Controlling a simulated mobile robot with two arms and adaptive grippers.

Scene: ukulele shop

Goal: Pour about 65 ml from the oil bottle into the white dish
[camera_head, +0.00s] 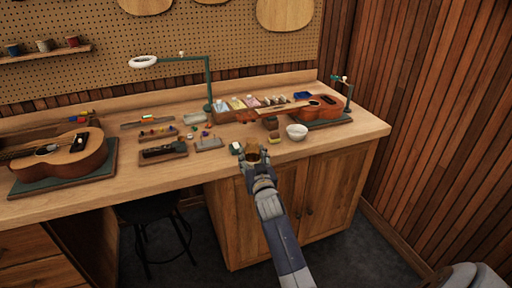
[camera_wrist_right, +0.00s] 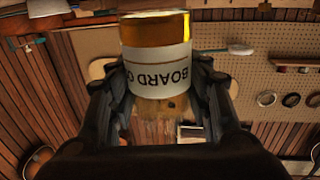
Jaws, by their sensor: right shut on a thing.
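The oil bottle (camera_wrist_right: 155,62) fills the upper middle of the right wrist view. It holds amber oil and has a pale label with "BOARD O" showing upside down in that picture. My right gripper (camera_wrist_right: 157,95) is shut on it, one finger on each side. In the head view the bottle (camera_head: 252,152) is small and partly hidden by my right gripper (camera_head: 256,161), at the bench's front edge. The white dish (camera_head: 297,132) stands on the bench to the right of the bottle and a little farther back, apart from it. The dish's inside is too small to judge. My left gripper is out of view.
A ukulele (camera_head: 312,109) lies on a dark mat behind the dish. Another ukulele (camera_head: 68,156) lies at the left. A green lamp stand (camera_head: 209,85), small trays (camera_head: 163,151) and small parts crowd the bench middle. Bare bench top (camera_head: 360,128) shows right of the dish.

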